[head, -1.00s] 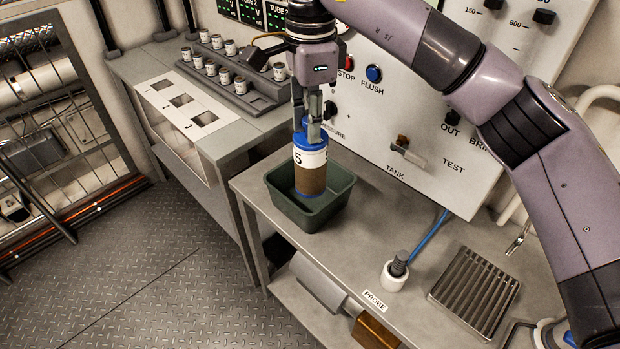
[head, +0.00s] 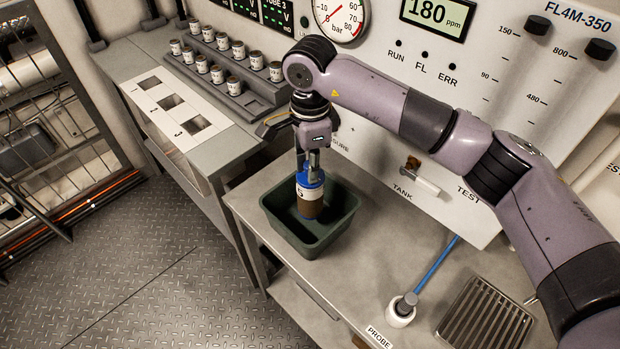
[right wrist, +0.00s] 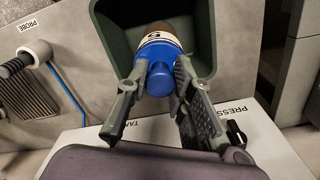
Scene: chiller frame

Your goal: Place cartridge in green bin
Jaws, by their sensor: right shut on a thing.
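The cartridge (head: 310,196) has a blue top, a white band and a brown lower part. It stands roughly upright inside the green bin (head: 335,232), its lower end below the rim. I cannot tell whether it touches the bin floor. My right gripper (head: 310,172) comes down from above and is shut on the blue top. In the right wrist view the blue cap of the cartridge (right wrist: 159,75) lies between the two fingers of the right gripper (right wrist: 160,72), with the dark bin wall (right wrist: 112,40) around it. My left gripper is not in view.
The bin stands on a grey bench against a control panel (head: 440,150). A probe in a white holder (head: 401,312) and a slotted metal rack (head: 486,312) are to the right. Several small jars (head: 218,72) stand on a rack at the upper left. Bare bench lies right of the bin.

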